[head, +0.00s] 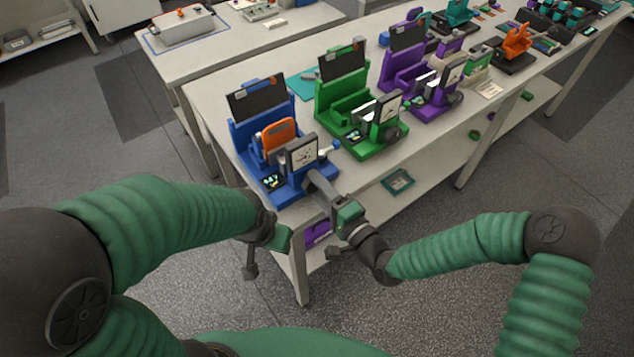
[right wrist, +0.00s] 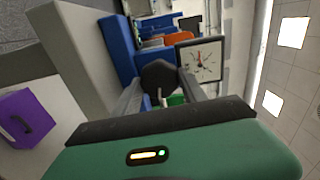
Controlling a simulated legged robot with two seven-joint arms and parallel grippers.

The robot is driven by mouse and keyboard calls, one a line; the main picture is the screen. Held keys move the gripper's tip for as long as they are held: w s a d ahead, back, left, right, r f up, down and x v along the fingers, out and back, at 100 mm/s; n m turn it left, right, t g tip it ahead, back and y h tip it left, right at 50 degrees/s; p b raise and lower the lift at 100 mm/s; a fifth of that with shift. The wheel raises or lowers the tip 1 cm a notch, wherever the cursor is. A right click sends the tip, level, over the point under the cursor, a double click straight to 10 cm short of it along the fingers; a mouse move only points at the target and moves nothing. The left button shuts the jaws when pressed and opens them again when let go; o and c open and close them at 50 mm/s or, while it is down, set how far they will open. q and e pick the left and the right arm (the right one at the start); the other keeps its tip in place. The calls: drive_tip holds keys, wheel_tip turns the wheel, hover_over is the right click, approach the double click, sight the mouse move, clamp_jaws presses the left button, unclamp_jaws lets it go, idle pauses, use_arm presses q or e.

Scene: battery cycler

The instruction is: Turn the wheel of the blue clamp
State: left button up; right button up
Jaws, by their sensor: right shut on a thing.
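The blue clamp (head: 243,143) stands at the near left corner of the long table. It holds an orange piece and has a square white dial (head: 302,153) at its front. Its blue body (right wrist: 118,47) also shows in the right wrist view. My right gripper (head: 316,180) reaches the clamp's front below the dial. In the right wrist view its fingers are shut on the dark, faceted wheel (right wrist: 159,76), beside the dial.
A green clamp (head: 340,95) and a purple clamp (head: 403,70) stand in a row behind the blue one. The table's front edge lies just below the right gripper. A purple box (head: 317,233) and a green tray (head: 398,181) sit on the lower shelf.

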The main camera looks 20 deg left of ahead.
drive_tip(key=m, duration=0.3)
drive_tip(key=shift+d+f+p, duration=0.15)
drive_tip(key=shift+f+p, duration=0.05)
drive_tip(key=shift+p, duration=0.1)
drive_tip(key=m, duration=0.2)
drive_tip(key=shift+f+m, duration=0.1)
drive_tip(key=shift+m, duration=0.3)
drive_tip(key=m, duration=0.4)
drive_tip(key=shift+f, duration=0.2)
drive_tip(key=shift+s+m, duration=0.1)
drive_tip(key=shift+m, duration=0.7)
drive_tip(key=shift+b, duration=0.3)
drive_tip(key=o, duration=1.4)
drive_tip(key=shift+c, duration=0.2)
drive_tip(key=shift+r, duration=0.15)
